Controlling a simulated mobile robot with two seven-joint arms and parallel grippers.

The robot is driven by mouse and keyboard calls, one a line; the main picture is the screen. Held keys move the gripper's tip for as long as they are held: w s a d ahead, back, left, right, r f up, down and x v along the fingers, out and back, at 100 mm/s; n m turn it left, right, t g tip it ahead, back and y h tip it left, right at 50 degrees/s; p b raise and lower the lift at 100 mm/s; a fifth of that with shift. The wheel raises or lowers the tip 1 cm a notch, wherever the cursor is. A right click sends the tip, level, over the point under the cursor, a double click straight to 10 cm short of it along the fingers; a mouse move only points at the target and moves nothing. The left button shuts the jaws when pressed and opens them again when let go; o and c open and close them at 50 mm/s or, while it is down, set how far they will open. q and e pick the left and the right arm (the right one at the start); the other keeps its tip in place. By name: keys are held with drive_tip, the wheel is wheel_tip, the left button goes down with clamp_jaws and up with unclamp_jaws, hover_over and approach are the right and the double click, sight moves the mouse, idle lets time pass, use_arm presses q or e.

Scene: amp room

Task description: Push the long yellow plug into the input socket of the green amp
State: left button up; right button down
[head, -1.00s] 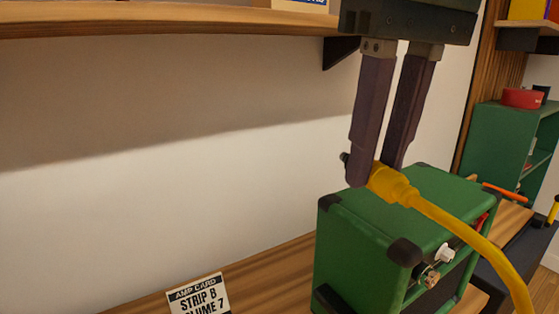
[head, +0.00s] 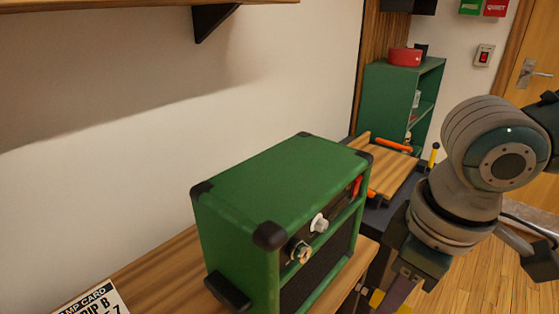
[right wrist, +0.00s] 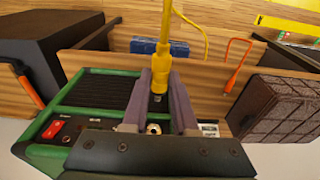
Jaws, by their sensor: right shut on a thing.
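The green amp (head: 240,215) stands on the wooden bench with its dark front facing right. A round metal socket (head: 303,252) shows on its front panel below a white knob (head: 320,222). In the right wrist view a round metal socket (right wrist: 153,128) lies between my finger bases. My right gripper (right wrist: 160,85) is shut on the yellow plug (right wrist: 159,62), whose dark tip points toward the amp's panel, apart from the socket. In the head view the right gripper is low in front of the amp, mostly cut off. My left gripper is not in view.
A printed amp card (head: 92,302) is on the bench at lower left. A red switch (right wrist: 52,130) is on the amp's panel. A green shelf unit (head: 388,95) stands behind. A brown textured box (right wrist: 282,105) and an orange cable (right wrist: 232,80) show in the right wrist view.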

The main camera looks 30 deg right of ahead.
drive_tip(key=shift+w+a+f+b, duration=0.1)
drive_tip(key=shift+w+f+b, duration=0.1)
drive_tip(key=shift+w+b, duration=0.2)
drive_tip(key=w+a+b, duration=0.2)
drive_tip(key=w+b, duration=0.2)
drive_tip(key=w, duration=0.1)
drive_tip(key=shift+w+a+r+b, duration=0.15)
drive_tip(key=shift+w+a+b, duration=0.05)
drive_tip(key=shift+w+b, duration=0.2)
drive_tip(key=shift+p, duration=0.55)
drive_tip(key=shift+w, duration=0.1)
drive_tip(key=shift+w+a+p, duration=0.1)
drive_tip(key=shift+p, duration=0.4)
